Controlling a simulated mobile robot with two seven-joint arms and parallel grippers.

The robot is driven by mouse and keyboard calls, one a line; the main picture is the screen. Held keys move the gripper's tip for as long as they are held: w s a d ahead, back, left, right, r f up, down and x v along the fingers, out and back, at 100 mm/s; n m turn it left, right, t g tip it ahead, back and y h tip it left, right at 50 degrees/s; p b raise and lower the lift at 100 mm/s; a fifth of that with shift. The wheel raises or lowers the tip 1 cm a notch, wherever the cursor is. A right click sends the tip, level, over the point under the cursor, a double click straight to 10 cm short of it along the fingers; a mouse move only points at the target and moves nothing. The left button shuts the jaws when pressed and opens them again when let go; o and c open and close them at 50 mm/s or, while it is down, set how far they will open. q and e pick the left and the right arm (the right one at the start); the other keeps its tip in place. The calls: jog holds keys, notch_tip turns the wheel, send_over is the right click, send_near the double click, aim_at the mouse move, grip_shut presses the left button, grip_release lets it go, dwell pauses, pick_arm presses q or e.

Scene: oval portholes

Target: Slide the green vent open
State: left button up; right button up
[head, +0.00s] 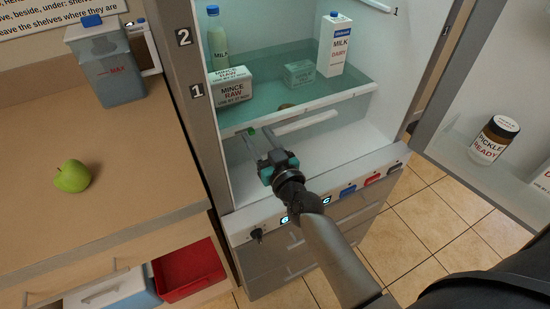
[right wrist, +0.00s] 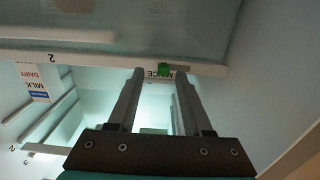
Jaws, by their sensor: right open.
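The green vent slider (head: 251,131) is a small green piece on the front edge of the fridge's glass shelf, towards the left. It also shows in the right wrist view (right wrist: 163,69), on the pale shelf edge. My right gripper (head: 256,132) is inside the fridge with its fingers pointing at that edge. It is open and empty. In the right wrist view the fingertips (right wrist: 159,72) appear on either side of the green piece; I cannot tell whether they touch it. My left gripper is not in view.
A mince box (head: 232,88), a milk bottle (head: 218,40), a milk carton (head: 333,45) and a clear tub (head: 299,73) stand on the glass shelf (head: 270,110). The open fridge door holds a pickle jar (head: 493,139). A counter (head: 120,180) with a green apple (head: 72,176) lies left.

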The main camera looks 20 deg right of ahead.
jog(key=s+p, duration=0.1)
jog(key=s, duration=1.3)
jog(key=shift+s+d, duration=0.2)
jog(key=shift+d, duration=0.05)
